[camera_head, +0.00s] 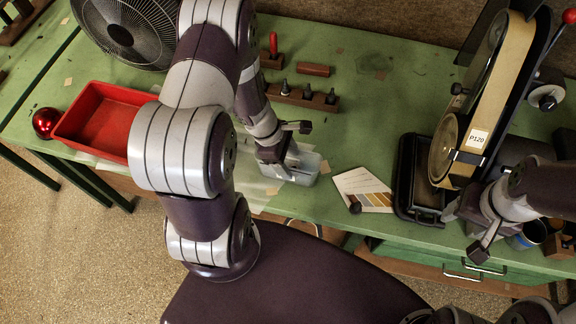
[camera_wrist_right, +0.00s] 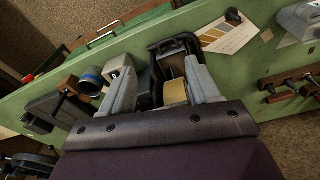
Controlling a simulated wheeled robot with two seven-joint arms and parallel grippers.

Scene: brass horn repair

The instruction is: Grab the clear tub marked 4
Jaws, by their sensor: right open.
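A clear, pale tub (camera_head: 306,169) stands on the green bench near its front edge, partly hidden by my left gripper. No number on it is legible. My left gripper (camera_head: 285,146) is right at the tub's left and upper side, pointing down. Its fingers overlap the tub in the picture, so I cannot tell whether they grip it. My right gripper (camera_head: 468,230) is open and empty at the bench's front right; its spread fingers also show in the right wrist view (camera_wrist_right: 160,85). A pale tub (camera_wrist_right: 300,20) shows at the top right of that view.
A red tray (camera_head: 100,118) and a red ball (camera_head: 45,122) lie left. A fan (camera_head: 125,30) and a tool block (camera_head: 303,97) stand behind. A colour card (camera_head: 362,190) lies right of the tub. A belt sander (camera_head: 478,100) and a blue cup (camera_head: 528,236) are at right.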

